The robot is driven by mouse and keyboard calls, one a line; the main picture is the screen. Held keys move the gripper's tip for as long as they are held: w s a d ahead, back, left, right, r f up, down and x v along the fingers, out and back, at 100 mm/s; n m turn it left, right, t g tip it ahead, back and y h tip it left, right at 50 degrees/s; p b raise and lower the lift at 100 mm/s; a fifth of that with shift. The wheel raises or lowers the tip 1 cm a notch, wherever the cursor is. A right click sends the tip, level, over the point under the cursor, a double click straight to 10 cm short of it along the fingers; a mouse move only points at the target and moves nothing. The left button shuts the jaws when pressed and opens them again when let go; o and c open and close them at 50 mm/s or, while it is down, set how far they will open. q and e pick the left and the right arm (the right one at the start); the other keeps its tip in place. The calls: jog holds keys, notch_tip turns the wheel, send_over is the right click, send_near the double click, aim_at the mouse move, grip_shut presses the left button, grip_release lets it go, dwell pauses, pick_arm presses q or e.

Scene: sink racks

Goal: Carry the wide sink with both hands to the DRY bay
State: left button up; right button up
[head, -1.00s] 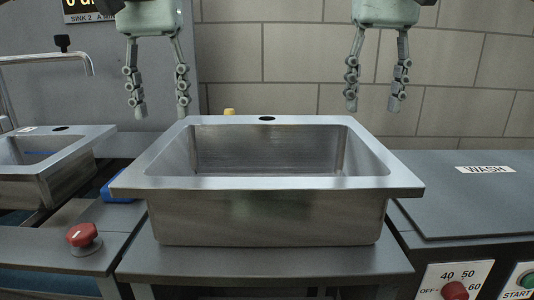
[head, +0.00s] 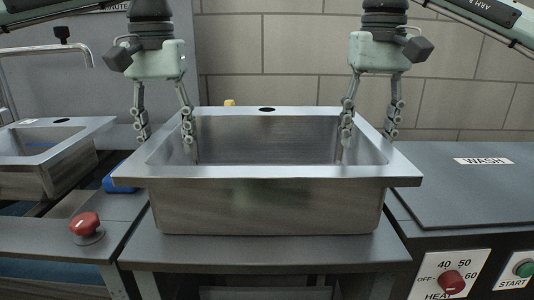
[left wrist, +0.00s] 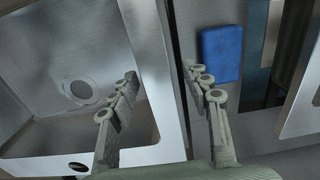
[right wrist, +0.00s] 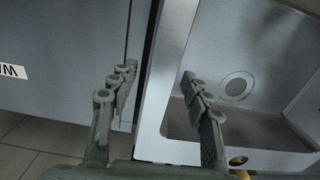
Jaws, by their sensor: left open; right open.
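The wide sink (head: 266,205) is a steel basin with a broad flat rim, resting on a grey stand in the middle of the head view. My left gripper (head: 168,150) is open, its fingers straddling the sink's left side rim, one inside the basin and one outside. The left wrist view shows that rim (left wrist: 155,70) between the fingers. My right gripper (head: 366,145) is open and straddles the right side rim in the same way; the right wrist view shows the rim (right wrist: 165,80) between the fingers. No DRY label is readable in view.
A second sink (head: 45,165) sits at the left beside a faucet (head: 60,55). At the right is a WASH surface (head: 470,200) with a heat knob (head: 453,282) and green START button (head: 524,269).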

pick_arm(q)
grip_shut()
pick_arm(e)
grip_shut()
pick_arm(q)
jog(key=shift+r, duration=0.1)
